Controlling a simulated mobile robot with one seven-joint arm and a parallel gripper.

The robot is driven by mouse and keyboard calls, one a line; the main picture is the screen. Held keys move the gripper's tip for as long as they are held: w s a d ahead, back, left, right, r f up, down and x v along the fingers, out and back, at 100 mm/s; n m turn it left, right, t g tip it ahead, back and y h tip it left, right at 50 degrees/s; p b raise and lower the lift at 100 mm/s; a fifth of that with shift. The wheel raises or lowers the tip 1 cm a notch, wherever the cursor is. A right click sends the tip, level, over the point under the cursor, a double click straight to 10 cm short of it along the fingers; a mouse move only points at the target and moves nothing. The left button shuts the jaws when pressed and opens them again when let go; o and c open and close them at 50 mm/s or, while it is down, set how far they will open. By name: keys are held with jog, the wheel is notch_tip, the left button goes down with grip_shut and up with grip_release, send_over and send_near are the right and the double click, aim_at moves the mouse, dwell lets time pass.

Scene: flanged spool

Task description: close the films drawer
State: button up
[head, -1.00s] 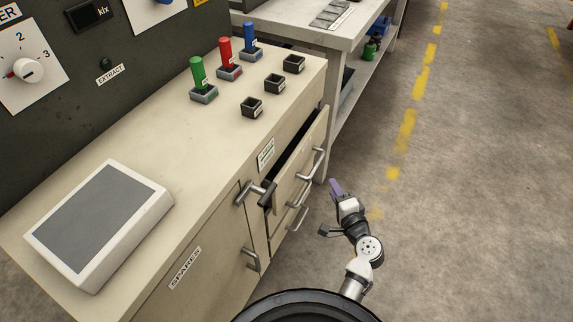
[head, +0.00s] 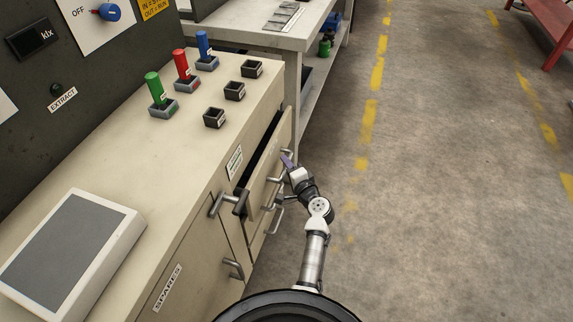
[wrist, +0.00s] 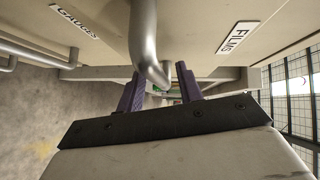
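The films drawer front (wrist: 205,22) shows in the wrist view with its FILMS label (wrist: 238,37). In the head view the top drawer (head: 265,163) stands pulled out with a dark gap behind its front; its label is not readable there. My gripper (head: 287,160) is at the front of the drawers, by the upper handle. In the wrist view my gripper (wrist: 160,78) has its two purple fingers apart, and a grey bar handle (wrist: 144,35) comes down between or just above them. Whether they touch it I cannot tell.
A GAUGES front (wrist: 90,15) is beside the films one. A lower handle (head: 274,222) and a side handle (head: 228,205) stick out from the cabinet. Colored posts and small black bins (head: 234,91) stand on the cabinet top (head: 190,150). The floor (head: 430,200) to the right is clear.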

aim_at(275, 162)
jog(key=shift+w+a, duration=0.25)
jog(key=shift+w, duration=0.15)
jog(key=shift+c, duration=0.2)
grip_shut()
jog(key=shift+w+a, duration=0.3)
jog(key=shift+a, duration=0.65)
jog(key=shift+w+a, duration=0.3)
jog(key=shift+a, duration=0.6)
jog(key=shift+o, duration=0.2)
grip_release()
jog(key=shift+a, duration=0.1)
